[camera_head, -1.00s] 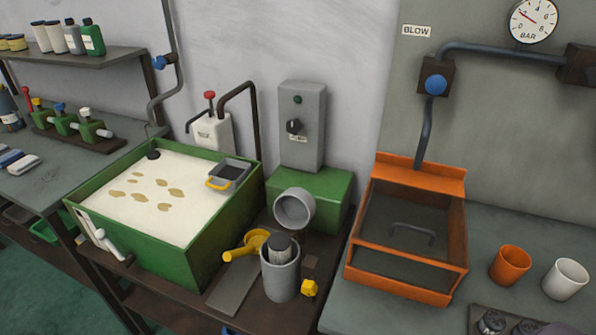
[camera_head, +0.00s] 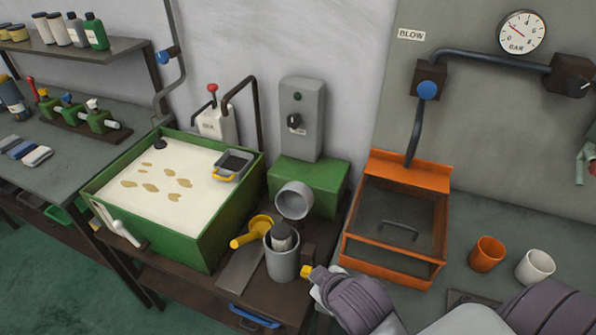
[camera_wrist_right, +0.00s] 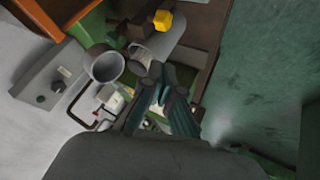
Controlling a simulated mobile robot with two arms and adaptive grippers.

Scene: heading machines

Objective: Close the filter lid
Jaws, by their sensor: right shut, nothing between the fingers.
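A yellow knob (camera_head: 307,271) sits at the canister's right side, close to my right arm. My right gripper (camera_wrist_right: 160,92) is shut and empty in the wrist view, near the canister (camera_wrist_right: 168,52) and apart from the open lid (camera_wrist_right: 103,66). In the head view my right wrist comes from the lower right; its fingertips are not clear. My left gripper is not in view.
An orange box (camera_head: 398,262) stands to the right. Orange (camera_head: 487,254) and white (camera_head: 535,266) cups are farther right. A grey control box (camera_head: 303,118) stands behind.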

